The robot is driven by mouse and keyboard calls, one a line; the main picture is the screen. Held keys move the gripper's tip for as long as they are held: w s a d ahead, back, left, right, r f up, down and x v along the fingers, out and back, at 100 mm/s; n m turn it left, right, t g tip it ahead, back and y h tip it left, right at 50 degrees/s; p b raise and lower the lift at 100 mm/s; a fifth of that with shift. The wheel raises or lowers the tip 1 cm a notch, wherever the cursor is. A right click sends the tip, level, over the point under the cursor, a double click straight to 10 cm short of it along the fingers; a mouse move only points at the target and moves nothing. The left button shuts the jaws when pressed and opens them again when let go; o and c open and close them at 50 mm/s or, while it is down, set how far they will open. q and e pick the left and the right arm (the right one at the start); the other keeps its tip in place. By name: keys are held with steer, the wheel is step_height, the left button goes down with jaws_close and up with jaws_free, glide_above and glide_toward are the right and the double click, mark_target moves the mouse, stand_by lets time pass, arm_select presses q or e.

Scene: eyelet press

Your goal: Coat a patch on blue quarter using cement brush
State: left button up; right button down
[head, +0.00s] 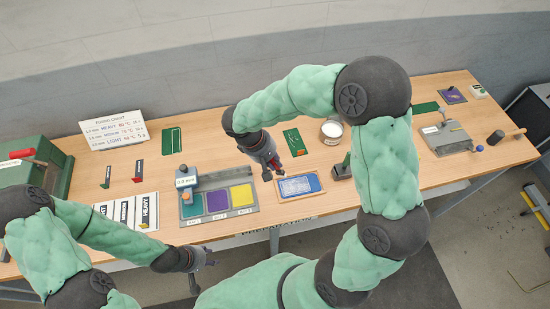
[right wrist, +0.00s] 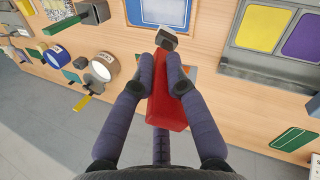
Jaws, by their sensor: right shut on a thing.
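The blue quarter (head: 316,182) is a blue panel with a pale area, lying in a light wooden frame at the table's front middle. Its near part with a white outline shows at the top of the right wrist view (right wrist: 158,8). My right gripper (head: 269,166) is left of and behind it in the head view, shut on a red-handled tool with a grey block end (right wrist: 167,39), seemingly the cement brush. The grey end points toward the blue quarter; I cannot tell whether they touch. My left gripper (head: 204,258) is low in front of the table, its fingers unclear.
A round pot (head: 331,130) with white contents stands behind the blue quarter. A dark block with a green handle (head: 342,168) is right of it. A grey tray (head: 217,216) with teal, purple and yellow panels is left. Bare wood lies between.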

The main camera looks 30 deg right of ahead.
mark_target(277, 173)
steer(key=shift+s+d+f+b, duration=0.15)
steer(key=shift+f+b, duration=0.15)
steer(key=shift+f, duration=0.2)
steer(key=shift+f+b, duration=1.3)
steer(key=shift+f, duration=0.7)
steer(key=shift+w+r, duration=0.1)
steer(key=shift+w, duration=0.1)
